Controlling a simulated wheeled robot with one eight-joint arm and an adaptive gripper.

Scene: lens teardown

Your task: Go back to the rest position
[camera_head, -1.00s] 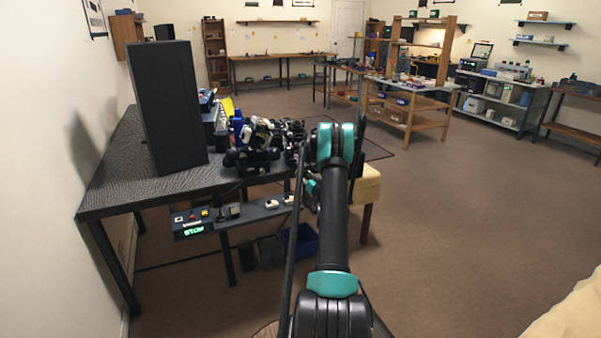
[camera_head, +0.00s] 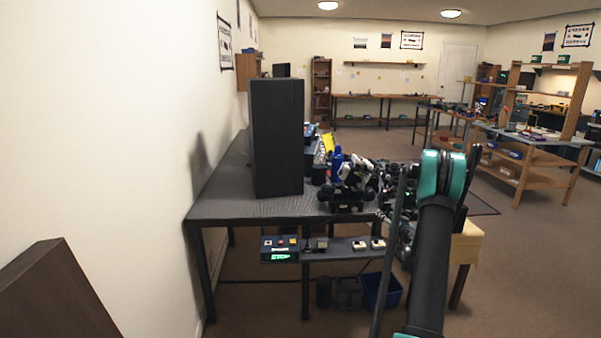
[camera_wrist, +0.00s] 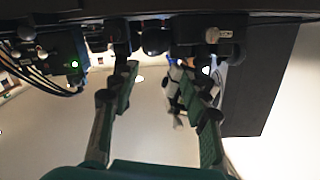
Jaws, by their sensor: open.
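My gripper shows in the wrist view (camera_wrist: 160,95) with its two fingers spread well apart and nothing between them. In the head view my arm reaches up on the right, in front of the table's right end, and its wrist hides most of the gripper. Beyond the fingers, the wrist view shows dark equipment with cables and a small green light (camera_wrist: 74,64).
A dark table (camera_head: 225,207) carries a tall black box (camera_head: 277,140) and a cluster of black and white equipment (camera_head: 350,188). A blue bin (camera_head: 381,290) stands underneath.

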